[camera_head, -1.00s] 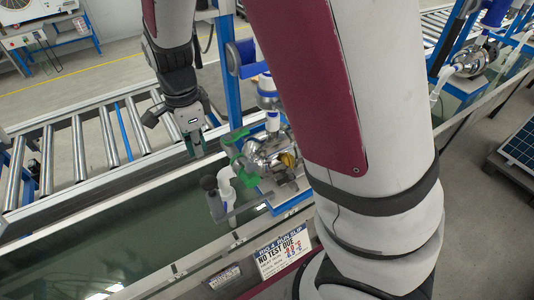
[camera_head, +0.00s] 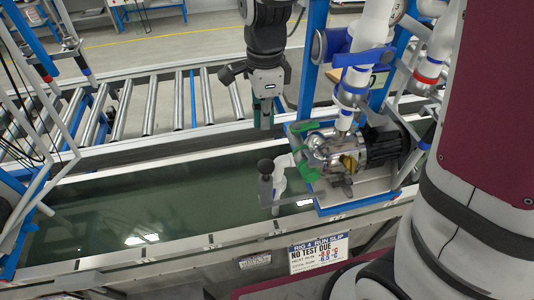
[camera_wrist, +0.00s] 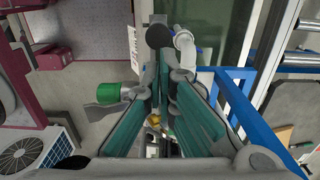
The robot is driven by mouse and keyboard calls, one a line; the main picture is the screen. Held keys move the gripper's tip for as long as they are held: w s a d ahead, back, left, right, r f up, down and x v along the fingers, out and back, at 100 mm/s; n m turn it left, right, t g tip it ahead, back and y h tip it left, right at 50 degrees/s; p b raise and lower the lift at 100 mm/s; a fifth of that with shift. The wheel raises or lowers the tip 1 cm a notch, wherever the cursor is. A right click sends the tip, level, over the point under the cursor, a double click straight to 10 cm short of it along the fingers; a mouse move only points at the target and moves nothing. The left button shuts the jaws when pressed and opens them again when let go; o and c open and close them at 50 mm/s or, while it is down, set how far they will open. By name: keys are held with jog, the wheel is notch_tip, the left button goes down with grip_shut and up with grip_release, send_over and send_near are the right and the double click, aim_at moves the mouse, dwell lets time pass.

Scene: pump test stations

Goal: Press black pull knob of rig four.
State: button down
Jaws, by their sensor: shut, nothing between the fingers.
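The black pull knob (camera_head: 265,167) is a round black ball on a grey bracket at the left end of rig four (camera_head: 350,150), over the green trough. The knob also shows in the wrist view (camera_wrist: 159,36), at the top centre, just beyond the fingertips. My gripper (camera_head: 263,124) points down in the head view, with its fingertips above the knob in the picture and apart from it. In the wrist view my gripper (camera_wrist: 164,66) has its green-padded fingers together and empty. The fingers hide part of the rig there.
A rig four slip (camera_head: 319,252) reading "NO TEST DUE" hangs on the front edge. Green handles (camera_head: 306,172) and a white elbow pipe (camera_head: 280,175) sit close beside the knob. A roller conveyor (camera_head: 150,105) runs behind. The green trough (camera_head: 150,205) is open to the left.

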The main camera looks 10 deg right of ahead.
aim_at(266, 163)
jog(key=shift+d+r, duration=0.1)
jog(key=shift+r, duration=0.45)
jog(key=shift+f, duration=0.1)
notch_tip(266, 163, down, 13)
jog(key=shift+s+r+p, duration=0.1)
jog(key=shift+r+p, duration=0.1)
jog(key=shift+p, duration=0.55)
jog(key=shift+f, duration=0.65)
notch_tip(266, 163, down, 4)
jog(key=shift+f+b, duration=0.1)
jog(key=shift+b, duration=0.35)
